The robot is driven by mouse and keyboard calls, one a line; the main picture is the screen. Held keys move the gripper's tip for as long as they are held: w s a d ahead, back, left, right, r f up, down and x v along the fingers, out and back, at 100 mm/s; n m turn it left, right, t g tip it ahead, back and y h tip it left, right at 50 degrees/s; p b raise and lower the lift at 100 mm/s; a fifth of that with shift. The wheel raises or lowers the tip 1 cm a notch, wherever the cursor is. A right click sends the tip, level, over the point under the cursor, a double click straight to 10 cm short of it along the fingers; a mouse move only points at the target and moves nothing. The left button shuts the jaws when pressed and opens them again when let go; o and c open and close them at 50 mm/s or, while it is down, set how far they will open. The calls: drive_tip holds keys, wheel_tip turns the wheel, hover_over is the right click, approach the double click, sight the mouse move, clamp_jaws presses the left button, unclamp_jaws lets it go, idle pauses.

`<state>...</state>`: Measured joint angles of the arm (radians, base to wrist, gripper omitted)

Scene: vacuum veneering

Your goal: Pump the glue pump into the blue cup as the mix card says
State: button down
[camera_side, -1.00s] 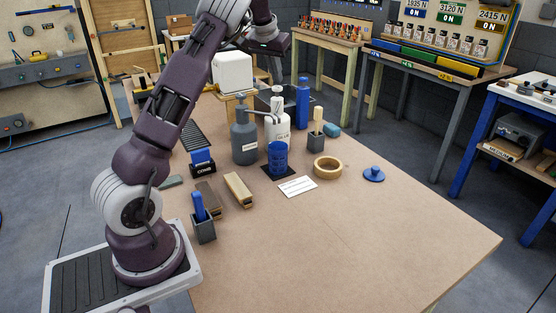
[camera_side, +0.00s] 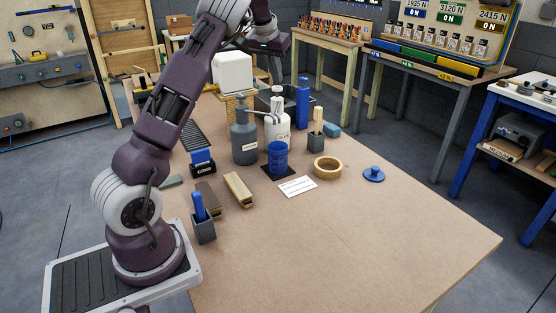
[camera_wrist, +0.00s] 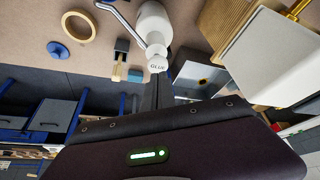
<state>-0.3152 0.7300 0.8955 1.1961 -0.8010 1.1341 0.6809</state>
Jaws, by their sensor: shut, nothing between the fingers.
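The white glue pump (camera_side: 277,132) stands upright on the table behind the blue cup. Its head, marked GLUE, also shows in the wrist view (camera_wrist: 157,65), with a bent metal spout to one side. The blue cup (camera_side: 277,155) stands on a dark square pad (camera_side: 284,174), in front of the pump. The white mix card (camera_side: 297,187) lies flat in front of the pad; its writing is too small to read. My gripper (camera_wrist: 156,80) is shut and empty, its fingers at the top of the pump head. Whether they touch it is hard to tell.
A grey bottle (camera_side: 244,142) stands close left of the pump, and a tall blue cylinder (camera_side: 302,105) behind right. A grey holder (camera_side: 315,143), a tape ring (camera_side: 327,167) and a blue knobbed lid (camera_side: 374,175) lie to the right. The table's front right is clear.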

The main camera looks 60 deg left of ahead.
idle(0.3)
drive_tip(key=shift+f, duration=1.4)
drive_tip(key=shift+r, duration=1.4)
drive_tip(key=shift+f, duration=0.1)
drive_tip(key=shift+f, duration=1.3)
drive_tip(key=shift+r, duration=1.4)
